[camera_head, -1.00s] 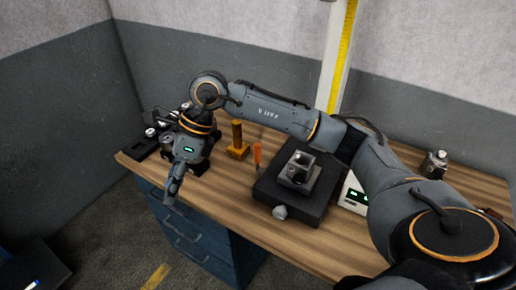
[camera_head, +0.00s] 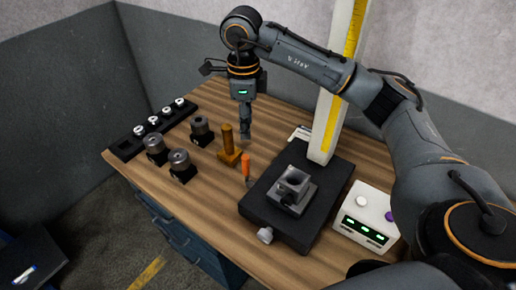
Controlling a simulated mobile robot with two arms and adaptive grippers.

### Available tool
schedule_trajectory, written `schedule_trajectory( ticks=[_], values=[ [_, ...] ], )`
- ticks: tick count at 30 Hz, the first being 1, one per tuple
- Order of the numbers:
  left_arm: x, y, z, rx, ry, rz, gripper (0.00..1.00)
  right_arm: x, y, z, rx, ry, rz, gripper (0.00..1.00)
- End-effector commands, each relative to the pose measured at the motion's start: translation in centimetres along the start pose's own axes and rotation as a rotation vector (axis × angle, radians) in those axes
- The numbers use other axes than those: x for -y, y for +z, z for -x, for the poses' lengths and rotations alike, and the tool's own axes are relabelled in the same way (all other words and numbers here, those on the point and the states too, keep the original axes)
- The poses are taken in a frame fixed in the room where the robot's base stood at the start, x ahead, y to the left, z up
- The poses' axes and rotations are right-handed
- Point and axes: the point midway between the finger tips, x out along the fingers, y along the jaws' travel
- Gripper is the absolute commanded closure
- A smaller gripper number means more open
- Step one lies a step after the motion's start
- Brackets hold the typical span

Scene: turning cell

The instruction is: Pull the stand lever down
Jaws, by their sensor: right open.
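The stand has a black base (camera_head: 318,226) on the wooden bench and a pale upright column (camera_head: 322,142) with a yellow scale. The top of the column is out of view. I cannot make out a lever on the visible part. A light grey knob (camera_head: 265,235) sticks out at the base's front left corner. A grey metal block (camera_head: 293,187) with an opening in its top sits on the base. My right gripper (camera_head: 245,134) is open and points down, left of the column, near the brown upright handle. My left gripper is not in view.
A brown block with an upright handle (camera_head: 229,146) and an orange-handled tool (camera_head: 246,168) stand left of the base. Several grey cylinders (camera_head: 180,160) and a black rack (camera_head: 126,149) are farther left. A white box with green displays (camera_head: 365,221) stands right.

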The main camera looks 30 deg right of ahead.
Motion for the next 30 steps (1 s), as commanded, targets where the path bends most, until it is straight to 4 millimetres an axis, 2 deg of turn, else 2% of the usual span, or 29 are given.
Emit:
schedule_trajectory(
  ticks=[5,9,14,18,22,26,30],
  values=[
    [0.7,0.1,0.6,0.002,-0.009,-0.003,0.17,-0.1,0.0,-1.2,-0.002,0.005,0.002,0.57],
    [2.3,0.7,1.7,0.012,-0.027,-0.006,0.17,-0.2,0.0,-3.5,-0.002,0.006,0.002,0.57],
    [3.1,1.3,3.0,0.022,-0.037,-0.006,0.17,-0.2,0.0,-7.0,-0.002,0.006,0.0,0.57],
    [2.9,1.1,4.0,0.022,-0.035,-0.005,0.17,-0.2,0.0,-9.8,-0.002,0.006,0.001,0.57],
    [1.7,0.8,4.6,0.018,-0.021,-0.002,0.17,-0.1,0.1,-11.9,-0.001,0.004,0.001,0.57],
    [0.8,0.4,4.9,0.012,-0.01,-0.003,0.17,-0.1,0.1,-13.2,0.001,0.003,0.002,0.57],
    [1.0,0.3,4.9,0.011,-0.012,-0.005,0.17,-0.1,0.1,-13.8,0.002,0.001,0.002,0.57]
  ],
)
